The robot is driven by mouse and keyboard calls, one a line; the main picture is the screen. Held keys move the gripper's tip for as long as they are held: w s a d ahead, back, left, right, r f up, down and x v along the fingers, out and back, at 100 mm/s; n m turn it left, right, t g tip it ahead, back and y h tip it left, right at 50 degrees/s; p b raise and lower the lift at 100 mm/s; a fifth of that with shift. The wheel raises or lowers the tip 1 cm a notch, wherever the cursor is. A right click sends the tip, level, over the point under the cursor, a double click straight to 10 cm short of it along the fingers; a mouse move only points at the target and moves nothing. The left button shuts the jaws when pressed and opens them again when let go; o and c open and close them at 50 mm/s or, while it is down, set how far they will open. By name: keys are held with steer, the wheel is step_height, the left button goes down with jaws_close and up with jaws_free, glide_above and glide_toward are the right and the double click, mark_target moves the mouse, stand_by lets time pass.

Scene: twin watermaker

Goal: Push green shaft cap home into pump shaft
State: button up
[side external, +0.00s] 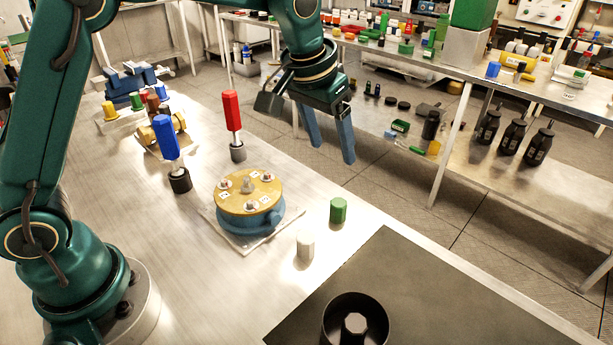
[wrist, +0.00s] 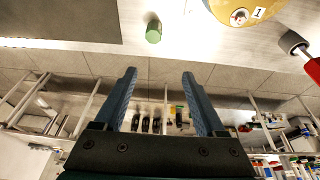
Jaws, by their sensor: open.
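The green shaft cap (side external: 338,210) stands on the metal table near its far edge, right of the pump. It also shows at the top of the wrist view (wrist: 154,31). The pump (side external: 262,219) has a blue body and a round yellow top with numbered bolts, and sits on a pale plate. A short grey stub, seemingly the pump shaft (side external: 246,185), stands up at the middle of its top. Its yellow top is partly cut off in the wrist view (wrist: 236,8). My gripper (side external: 330,153) is open and empty, raised above and behind the cap, fingers pointing down.
A white hexagonal piece (side external: 305,245) stands near the green cap. A dark mat (side external: 430,290) carries a black cup (side external: 356,322). A cluttered shelf bench (side external: 470,75) stands beyond the table.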

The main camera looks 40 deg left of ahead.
mark_target(338, 202)
steer(key=shift+m+g, duration=0.3)
steer(key=shift+g, duration=0.6)
steer(key=f, duration=0.4)
steer(key=d+f, duration=0.1)
steer(key=f, duration=0.3)
steer(key=w+f, duration=0.1)
steer(key=f, duration=0.4)
steer(key=shift+w+d+f, duration=0.1)
steer(key=shift+d, duration=0.3)
jaws_close()
